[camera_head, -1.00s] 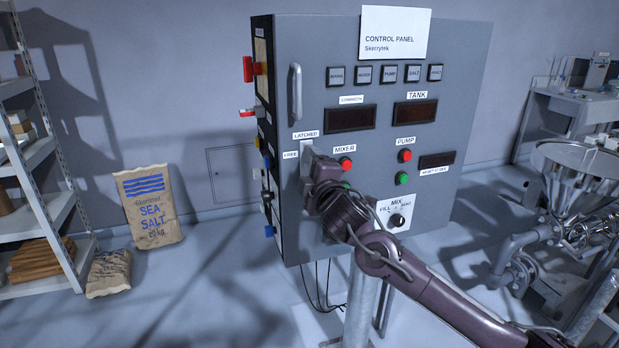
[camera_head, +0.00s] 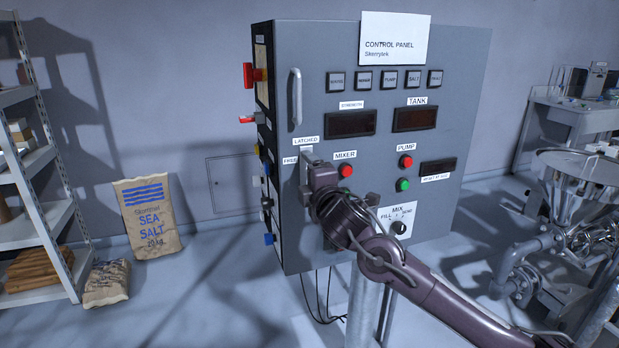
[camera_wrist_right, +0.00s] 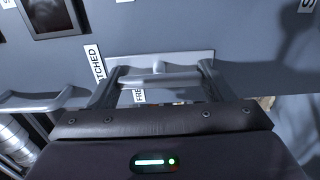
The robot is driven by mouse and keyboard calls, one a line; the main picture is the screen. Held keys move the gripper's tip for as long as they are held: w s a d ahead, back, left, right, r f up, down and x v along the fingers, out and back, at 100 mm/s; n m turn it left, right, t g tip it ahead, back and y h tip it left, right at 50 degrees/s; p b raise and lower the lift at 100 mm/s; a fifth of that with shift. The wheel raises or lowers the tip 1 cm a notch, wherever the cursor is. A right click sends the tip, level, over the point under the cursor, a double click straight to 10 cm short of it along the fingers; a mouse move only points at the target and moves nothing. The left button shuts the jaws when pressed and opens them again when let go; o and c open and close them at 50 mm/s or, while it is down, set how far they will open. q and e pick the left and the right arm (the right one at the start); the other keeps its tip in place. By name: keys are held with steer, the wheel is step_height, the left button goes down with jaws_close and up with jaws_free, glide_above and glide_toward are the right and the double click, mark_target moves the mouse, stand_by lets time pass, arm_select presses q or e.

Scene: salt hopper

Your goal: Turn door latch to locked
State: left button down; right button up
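The door latch (camera_head: 307,154) is a pale grey part on the control panel's front, low on the left, mostly hidden by my right gripper. The LATCHED label (camera_head: 306,140) is just above it and the FREE label (camera_head: 290,161) to its left. My right gripper (camera_head: 318,172) is at the latch. In the right wrist view the fingers (camera_wrist_right: 158,82) stand wide apart, with the latch's grey bar (camera_wrist_right: 160,77) lying across between them. Whether the fingers touch the bar's ends is unclear. My left gripper is not in view.
The control panel (camera_head: 455,80) has a vertical door handle (camera_head: 296,96) above the latch. Mixer buttons (camera_head: 346,171), pump buttons (camera_head: 405,162) and the MIX knob (camera_head: 398,228) are to the right. A sea salt sack (camera_head: 150,217) leans against the wall at left.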

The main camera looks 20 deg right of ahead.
steer(key=o, duration=0.4)
steer(key=s+b, duration=0.2)
steer(key=s, duration=0.5)
steer(key=shift+s+d, duration=0.15)
steer(key=shift+s, duration=0.25)
steer(key=shift+f, duration=0.1)
